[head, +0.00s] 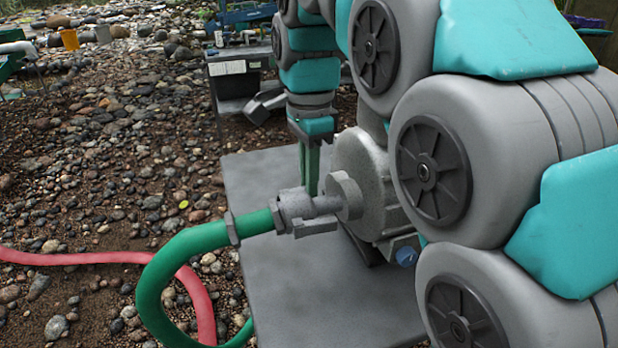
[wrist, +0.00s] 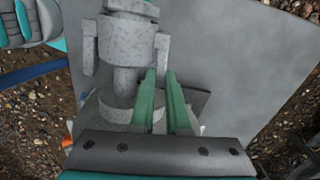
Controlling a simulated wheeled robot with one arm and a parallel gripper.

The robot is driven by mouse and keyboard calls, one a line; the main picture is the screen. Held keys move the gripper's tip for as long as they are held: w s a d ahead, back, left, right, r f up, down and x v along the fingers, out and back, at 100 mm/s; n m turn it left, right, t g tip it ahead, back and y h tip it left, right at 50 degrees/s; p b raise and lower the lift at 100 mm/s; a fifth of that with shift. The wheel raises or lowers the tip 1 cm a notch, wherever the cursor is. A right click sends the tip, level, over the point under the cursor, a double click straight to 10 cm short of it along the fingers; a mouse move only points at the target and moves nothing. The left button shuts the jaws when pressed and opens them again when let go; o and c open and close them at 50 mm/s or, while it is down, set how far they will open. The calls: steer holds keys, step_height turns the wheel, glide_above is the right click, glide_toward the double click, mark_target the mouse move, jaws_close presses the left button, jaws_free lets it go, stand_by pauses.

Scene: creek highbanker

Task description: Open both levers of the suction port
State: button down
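The suction port is a grey metal coupling (head: 312,205) between the pump (head: 362,170) and a green hose (head: 190,248). In the head view its near lever (head: 315,227) lies along the coupling's side; the far lever is hidden. In the wrist view, the coupling (wrist: 125,45) has one lever on the left (wrist: 90,45) and one on the right (wrist: 162,52), both lying along its sides. My gripper (head: 310,190) points down at the coupling's far side. In the wrist view its two green fingers (wrist: 161,75) are narrowly apart, empty, with tips close to the right lever; contact cannot be told.
The pump stands on a grey slab (head: 290,285). A red hose (head: 110,258) crosses the pebbly ground at left. A dark stand (head: 240,80) is behind. My arm covers much of the right side of the head view. The slab right of the coupling is clear in the wrist view.

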steer(key=shift+w+n, duration=0.15)
steer(key=shift+n, duration=0.15)
stand_by(0.4)
steer(key=a+n, duration=0.1)
steer(key=n, duration=0.2)
steer(key=w+a+n+p, duration=0.1)
steer(key=n, duration=0.3)
steer(key=w+a+n+p, duration=0.1)
steer(key=n, duration=0.2)
steer(key=shift+w+n, duration=0.2)
steer(key=shift+n, duration=0.1)
steer(key=shift+a, duration=0.1)
stand_by(0.4)
steer(key=c, duration=1.2)
jaws_free()
steer(key=shift+r, duration=0.1)
